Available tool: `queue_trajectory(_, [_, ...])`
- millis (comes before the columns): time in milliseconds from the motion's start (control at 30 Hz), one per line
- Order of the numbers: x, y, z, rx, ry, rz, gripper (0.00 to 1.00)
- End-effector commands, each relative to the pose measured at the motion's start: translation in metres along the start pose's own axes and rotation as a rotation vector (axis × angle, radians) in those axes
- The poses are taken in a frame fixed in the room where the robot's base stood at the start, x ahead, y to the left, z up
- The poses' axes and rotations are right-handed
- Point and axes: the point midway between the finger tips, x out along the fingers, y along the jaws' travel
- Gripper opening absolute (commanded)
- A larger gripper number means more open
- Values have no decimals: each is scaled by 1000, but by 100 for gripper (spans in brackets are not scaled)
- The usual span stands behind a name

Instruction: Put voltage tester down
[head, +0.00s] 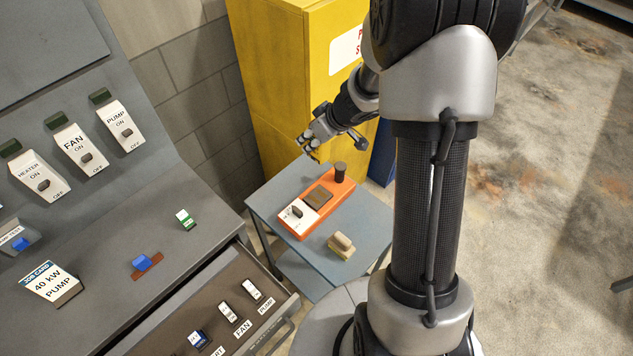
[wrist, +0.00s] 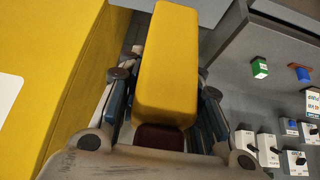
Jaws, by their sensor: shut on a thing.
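My gripper (head: 314,148) is at the back of the small grey-blue side table (head: 268,207), in front of the yellow cabinet. In the wrist view, its fingers are shut on a yellow block-shaped body with a dark red end, which looks like the voltage tester (wrist: 166,62). In the head view, the tester is hard to make out against the yellow cabinet and the gripper. I cannot tell its exact height above the table.
An orange unit (head: 327,191) with a black knob and a beige block (head: 340,246) stand on the side table. The yellow cabinet (head: 270,60) is close behind. A grey console (head: 110,240) and an open drawer (head: 222,310) with labelled switches are at left. Bare tabletop shows around the unit.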

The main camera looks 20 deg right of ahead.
Motion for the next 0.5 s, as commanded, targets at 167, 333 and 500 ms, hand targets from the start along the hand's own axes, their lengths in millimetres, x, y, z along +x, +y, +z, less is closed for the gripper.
queue_trajectory(167, [42, -1, 28, 2, -2, -3, 0])
queue_trajectory(333, [78, -1, 51, 0, -2, -3, 0])
queue_trajectory(500, [110, -1, 71, 0, -1, -2, 0])
